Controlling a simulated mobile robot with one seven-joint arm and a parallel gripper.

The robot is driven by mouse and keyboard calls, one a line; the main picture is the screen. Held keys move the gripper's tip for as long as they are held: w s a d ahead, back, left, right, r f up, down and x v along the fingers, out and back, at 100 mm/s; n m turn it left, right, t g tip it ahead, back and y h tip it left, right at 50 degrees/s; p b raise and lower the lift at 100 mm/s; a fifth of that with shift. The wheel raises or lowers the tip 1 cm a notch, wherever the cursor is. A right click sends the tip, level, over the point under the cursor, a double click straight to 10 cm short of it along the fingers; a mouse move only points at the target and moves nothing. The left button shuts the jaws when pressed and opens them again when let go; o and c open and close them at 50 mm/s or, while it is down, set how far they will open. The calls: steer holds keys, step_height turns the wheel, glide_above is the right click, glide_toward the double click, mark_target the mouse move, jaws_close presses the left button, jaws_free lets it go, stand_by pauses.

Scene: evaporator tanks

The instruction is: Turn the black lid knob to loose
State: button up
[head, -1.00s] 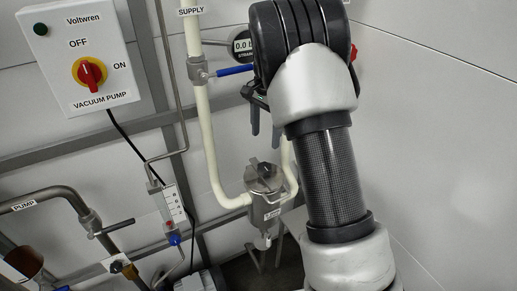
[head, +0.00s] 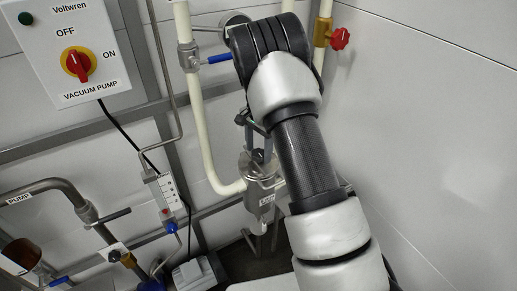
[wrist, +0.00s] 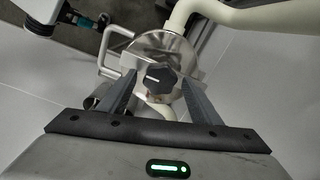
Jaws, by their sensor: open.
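The black lid knob (wrist: 158,77) sits on the round metal lid (wrist: 150,45) of a steel canister (head: 261,190). A white line marks the knob's top. In the wrist view my gripper (wrist: 160,78) is open, with one finger on each side of the knob. Gaps seem to show between the fingers and the knob; I cannot tell how deep the fingertips reach. In the head view my gripper (head: 258,155) points down at the top of the canister, and its fingers hide the knob there.
Cream pipes (head: 200,130) run beside the canister, with a blue-handled valve (head: 215,58) above. A red-knobbed valve (head: 339,39) is on the right pipe. The vacuum pump switch box (head: 72,55) is at upper left. The wall at right is bare.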

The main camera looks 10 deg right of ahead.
steer(key=shift+c, duration=0.4)
steer(key=c, duration=1)
steer(key=shift+o, duration=0.2)
